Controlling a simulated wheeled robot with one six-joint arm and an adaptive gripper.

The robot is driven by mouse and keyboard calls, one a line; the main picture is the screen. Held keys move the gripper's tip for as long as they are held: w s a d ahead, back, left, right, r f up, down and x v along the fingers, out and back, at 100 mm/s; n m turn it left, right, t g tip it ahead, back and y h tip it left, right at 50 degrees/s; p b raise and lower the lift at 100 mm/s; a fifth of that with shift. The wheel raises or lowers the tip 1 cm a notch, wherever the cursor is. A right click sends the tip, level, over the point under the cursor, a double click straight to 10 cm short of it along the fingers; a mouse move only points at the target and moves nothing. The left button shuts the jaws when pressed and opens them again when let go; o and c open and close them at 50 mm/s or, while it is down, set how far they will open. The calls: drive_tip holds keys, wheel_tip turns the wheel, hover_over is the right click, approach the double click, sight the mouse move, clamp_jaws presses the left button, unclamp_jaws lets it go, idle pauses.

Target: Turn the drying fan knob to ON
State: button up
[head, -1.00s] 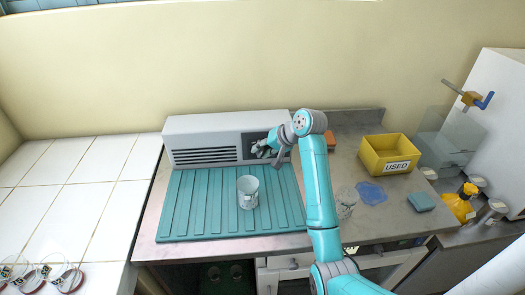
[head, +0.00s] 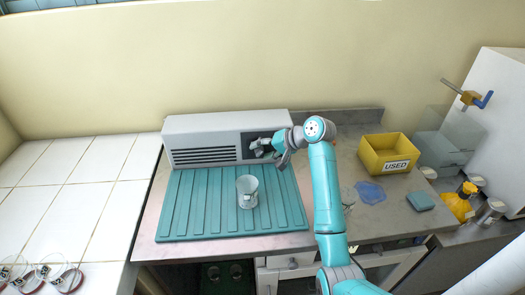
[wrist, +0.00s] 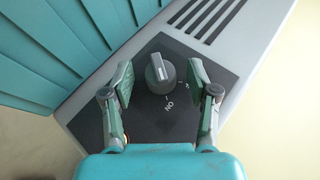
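The drying fan is a grey box (head: 205,125) with a slotted vent, standing behind the teal drying mat (head: 180,215). Its round grey knob (wrist: 160,73) sits on a dark panel (wrist: 150,115) and shows in the wrist view. A pale line marks the knob, and an "ON" label is printed beside it; another label is partly hidden by a finger. My gripper (wrist: 160,78) is open, with one finger on each side of the knob and a gap on both sides. In the head view my gripper (head: 262,147) is at the dark panel and covers the knob.
A yellow bin (head: 373,148) marked USED, a blue sponge (head: 420,201) and a blue cloth-like piece (head: 370,192) lie on the counter to the right. White tiles (head: 85,200) are at left.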

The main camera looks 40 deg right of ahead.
drive_tip(key=v, duration=1.2)
idle(0.6)
